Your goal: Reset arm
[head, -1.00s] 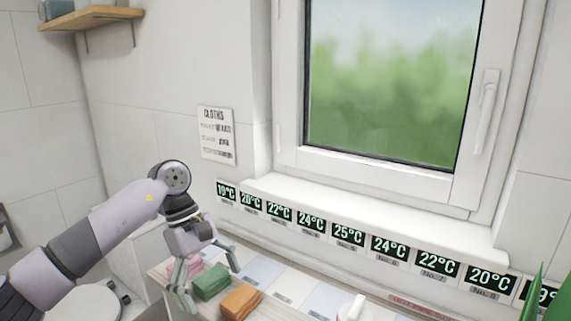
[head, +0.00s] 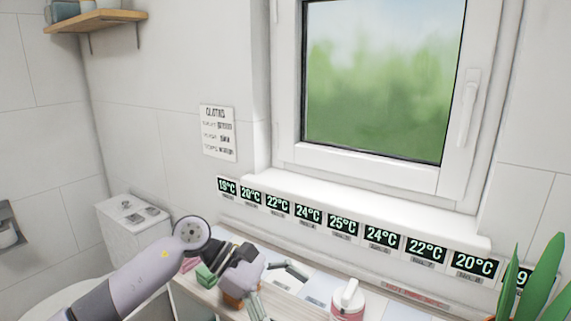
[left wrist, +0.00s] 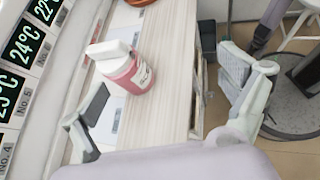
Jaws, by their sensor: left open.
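My left gripper (head: 277,289) is open and empty in the head view, low over the cart top (head: 209,296). In the left wrist view its two fingers (left wrist: 165,108) stand wide apart. A pink bottle with a white pump-like top (head: 347,300) stands to the right of the gripper in the head view. In the left wrist view the bottle (left wrist: 128,72) shows beyond the fingers, apart from them. A green folded cloth (head: 206,277) and an orange cloth (head: 232,299) lie partly hidden behind my left arm and gripper. My right gripper is not in view.
A row of temperature displays (head: 342,224) runs along the wall below the window sill. A green plant (head: 535,285) stands at the right edge. A toilet (head: 128,212) is at the left. A wooden shelf (head: 97,20) hangs at upper left.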

